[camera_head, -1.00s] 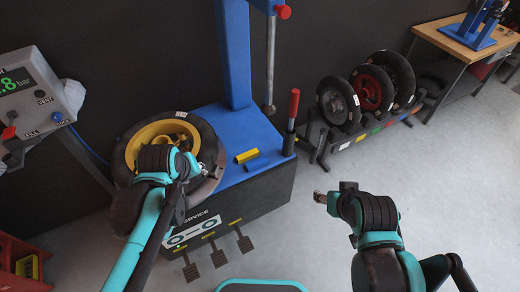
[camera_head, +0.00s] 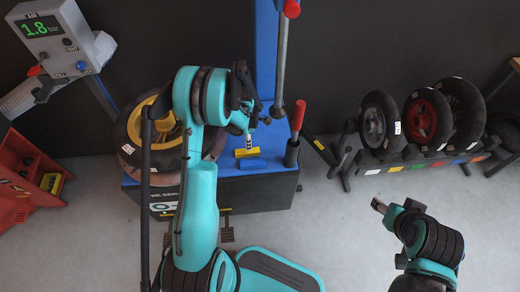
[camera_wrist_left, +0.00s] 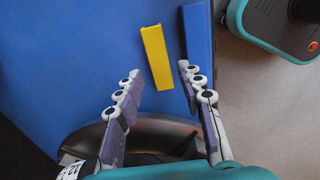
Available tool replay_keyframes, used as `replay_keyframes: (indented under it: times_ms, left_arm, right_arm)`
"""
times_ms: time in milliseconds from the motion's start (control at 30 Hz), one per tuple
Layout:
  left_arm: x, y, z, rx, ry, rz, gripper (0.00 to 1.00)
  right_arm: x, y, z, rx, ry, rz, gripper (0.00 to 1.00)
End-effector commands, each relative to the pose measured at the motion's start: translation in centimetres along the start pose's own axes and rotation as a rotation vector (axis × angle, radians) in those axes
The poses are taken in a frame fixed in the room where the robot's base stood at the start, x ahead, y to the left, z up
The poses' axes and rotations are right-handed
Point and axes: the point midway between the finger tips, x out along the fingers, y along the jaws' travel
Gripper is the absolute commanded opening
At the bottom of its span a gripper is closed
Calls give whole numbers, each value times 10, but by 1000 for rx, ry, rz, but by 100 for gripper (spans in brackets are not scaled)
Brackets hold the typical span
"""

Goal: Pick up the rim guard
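A short yellow bar (camera_head: 247,153), which looks like the rim guard, lies on the blue bed (camera_head: 284,172) of the tyre machine. A similar blue bar (camera_wrist_left: 198,45) lies beside it. My left gripper (camera_head: 250,122) is above the bed near the bars. In the left wrist view the left gripper (camera_wrist_left: 160,72) is open and empty. The near end of the yellow bar shows between its fingertips in that view, with the bar still on the bed. My right gripper (camera_head: 379,206) is over open floor, away from the bars; its fingers are too small to read.
A tyre on a yellow rim (camera_head: 140,130) lies at the bed's left, partly behind my left arm. A red-handled lever (camera_head: 297,118) stands right of the bars, below a vertical post (camera_head: 281,60). A wheel rack (camera_head: 400,160) stands right.

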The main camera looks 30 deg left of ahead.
Motion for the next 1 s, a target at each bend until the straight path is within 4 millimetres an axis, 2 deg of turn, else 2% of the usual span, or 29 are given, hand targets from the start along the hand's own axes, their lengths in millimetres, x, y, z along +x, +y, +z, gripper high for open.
replay_keyframes:
  times_ms: [200,367,600,700,867,900,1000]
  left_arm:
    - [26,1,-2,-17,1,-4,38]
    - [40,2,-3,-15,1,-4,38]
    - [77,4,-6,-14,1,-3,38]
    - [82,4,-6,-13,1,-3,38]
    - [80,4,-6,-13,1,-3,38]
    - [80,4,-6,-13,1,-3,33]
    - [80,4,-6,-13,1,-3,7]
  right_arm:
    - [8,0,6,0,0,0,53]
    - [15,0,11,0,0,0,53]
    - [32,0,23,0,0,0,53]
    - [34,0,24,0,0,0,53]
    - [32,0,23,0,0,0,53]
    - [32,0,23,0,0,0,53]
    - [32,0,23,0,0,0,53]
